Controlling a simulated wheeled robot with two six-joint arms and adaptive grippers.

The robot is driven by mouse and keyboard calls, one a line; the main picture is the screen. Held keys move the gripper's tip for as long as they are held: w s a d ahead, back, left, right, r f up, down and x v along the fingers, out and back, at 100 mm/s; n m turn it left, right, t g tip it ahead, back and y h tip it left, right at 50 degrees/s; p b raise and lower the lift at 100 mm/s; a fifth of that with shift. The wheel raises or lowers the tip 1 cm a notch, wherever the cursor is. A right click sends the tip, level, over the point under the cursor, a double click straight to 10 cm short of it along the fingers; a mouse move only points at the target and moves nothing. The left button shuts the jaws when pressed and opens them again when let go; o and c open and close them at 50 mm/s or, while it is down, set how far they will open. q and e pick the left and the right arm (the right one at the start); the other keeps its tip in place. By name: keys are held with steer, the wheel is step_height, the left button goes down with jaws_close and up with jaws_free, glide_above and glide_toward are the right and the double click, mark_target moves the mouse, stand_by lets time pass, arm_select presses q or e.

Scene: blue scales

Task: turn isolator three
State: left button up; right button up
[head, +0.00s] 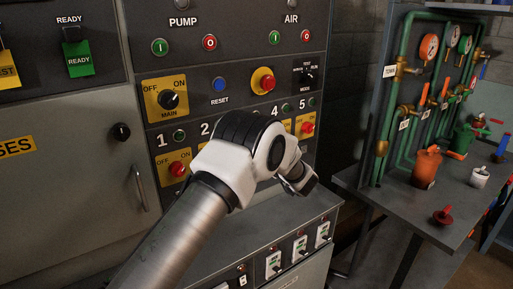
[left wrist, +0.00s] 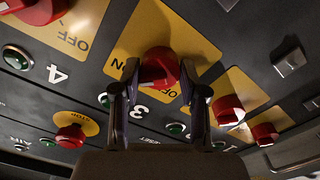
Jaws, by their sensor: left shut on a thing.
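Isolator three is a red knob (left wrist: 158,66) on a yellow plate (left wrist: 193,40) marked ON and OFF, with the number 3 beside it, in the left wrist view. That view shows the panel upside down. My left gripper (left wrist: 158,78) has one finger on each side of this knob and is shut on it. I cannot tell the knob's exact angle. In the head view my left arm (head: 235,165) covers isolator three and the fingertips are hidden. My right gripper is in neither view.
Neighbouring red knobs include isolator one (head: 177,169), isolator five (head: 307,128) and isolator four (left wrist: 40,10). The yellow MAIN switch (head: 168,100) and a red stop button (head: 263,81) sit above. A lower cabinet (head: 215,252) juts out below. A pipe bench (head: 400,200) stands right.

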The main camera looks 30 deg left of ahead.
arm_select(q)
steer(key=shift+r, duration=0.15)
steer(key=o, duration=1)
steer(key=shift+o, duration=0.7)
steer(key=shift+a, duration=0.1)
steer(key=v, duration=1.2)
steer(key=shift+f, duration=0.25)
